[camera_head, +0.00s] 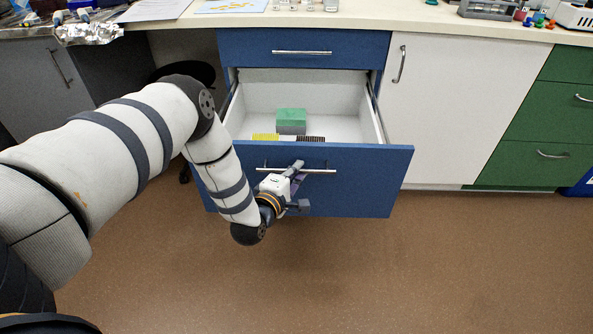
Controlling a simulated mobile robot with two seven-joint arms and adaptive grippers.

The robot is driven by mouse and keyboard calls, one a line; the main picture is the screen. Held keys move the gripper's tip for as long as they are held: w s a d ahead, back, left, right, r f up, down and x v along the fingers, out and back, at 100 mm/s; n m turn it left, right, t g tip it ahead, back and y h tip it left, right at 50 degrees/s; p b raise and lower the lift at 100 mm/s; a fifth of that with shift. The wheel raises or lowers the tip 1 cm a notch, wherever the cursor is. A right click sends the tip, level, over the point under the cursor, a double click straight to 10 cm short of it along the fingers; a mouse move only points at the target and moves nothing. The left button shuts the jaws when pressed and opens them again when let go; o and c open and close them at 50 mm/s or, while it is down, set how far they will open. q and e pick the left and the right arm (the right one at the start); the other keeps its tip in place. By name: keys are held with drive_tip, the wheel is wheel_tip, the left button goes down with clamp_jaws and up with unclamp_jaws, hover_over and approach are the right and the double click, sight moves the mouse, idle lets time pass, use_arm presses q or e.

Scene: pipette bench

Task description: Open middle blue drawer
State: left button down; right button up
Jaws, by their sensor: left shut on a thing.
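The middle blue drawer (365,185) is pulled well out below the blue top drawer (345,47), which is closed. Its bar handle (322,171) runs across the upper front panel. My left gripper (297,168) is shut on the handle, left of the panel's middle, and my left arm hides part of the panel's left side. Inside the open drawer are a green and grey box (291,121), a yellow item (265,137) and a dark item (311,139) close behind the front panel. My right gripper is not in view.
The worktop (400,14) above holds foil, papers, racks and small coloured items. A white cabinet door (440,105) and green drawers (550,125) stand to the right. A dark stool (190,72) is to the left. The brown floor in front is clear.

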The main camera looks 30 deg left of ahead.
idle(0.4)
use_arm(q)
drive_tip(key=c, duration=1.7)
unclamp_jaws()
drive_tip(key=shift+s, duration=0.1)
drive_tip(key=v, duration=1.2)
